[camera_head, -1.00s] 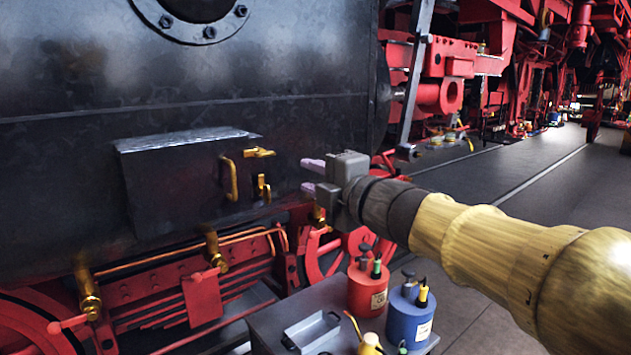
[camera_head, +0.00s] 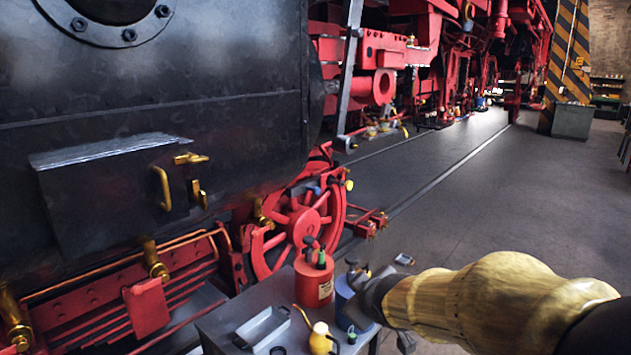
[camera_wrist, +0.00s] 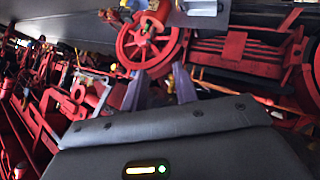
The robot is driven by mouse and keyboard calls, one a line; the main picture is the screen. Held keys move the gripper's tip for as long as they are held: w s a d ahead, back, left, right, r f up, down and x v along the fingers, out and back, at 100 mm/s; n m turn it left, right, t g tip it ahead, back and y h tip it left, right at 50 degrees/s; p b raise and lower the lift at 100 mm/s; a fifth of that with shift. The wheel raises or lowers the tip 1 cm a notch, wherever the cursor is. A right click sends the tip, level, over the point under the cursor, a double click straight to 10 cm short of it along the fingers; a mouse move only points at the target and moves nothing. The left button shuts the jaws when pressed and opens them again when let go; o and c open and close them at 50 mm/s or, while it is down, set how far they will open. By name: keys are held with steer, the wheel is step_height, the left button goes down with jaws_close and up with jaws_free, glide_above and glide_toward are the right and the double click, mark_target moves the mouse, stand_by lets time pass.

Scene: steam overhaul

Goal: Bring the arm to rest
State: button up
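My arm reaches in from the lower right in the head view. My gripper (camera_wrist: 160,88) shows in the wrist view as two purplish fingers standing apart, with nothing visible between them. In the head view its dark end is in front of or above the blue can (camera_head: 343,304) on the small table; I cannot tell whether it touches the can. The can is partly hidden behind it.
The grey table (camera_head: 222,325) also bears a red can (camera_head: 313,287), a yellow oil can (camera_head: 321,337) and a grey tray (camera_head: 262,327). The black locomotive front (camera_head: 190,100) fills the left. Open floor (camera_head: 480,215) lies to the right.

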steer(key=s+d+f+m+g, duration=0.2)
steer(key=s+f+m, duration=0.1)
steer(key=s+f, duration=0.1)
steer(key=s+d+f+m+g+h+p, duration=0.1)
steer(key=s+d+f+m+g, duration=0.1)
steer(key=s, duration=0.5)
steer(key=s+d+f+m+g, duration=0.2)
steer(key=s+f+m+g, duration=0.1)
steer(key=s+f+m, duration=0.1)
step_height(320, 180, down, 3)
steer(key=shift+s+d+r+g+h, duration=0.2)
steer(key=shift+s+d+g+h, duration=0.1)
steer(key=shift+s, duration=0.6)
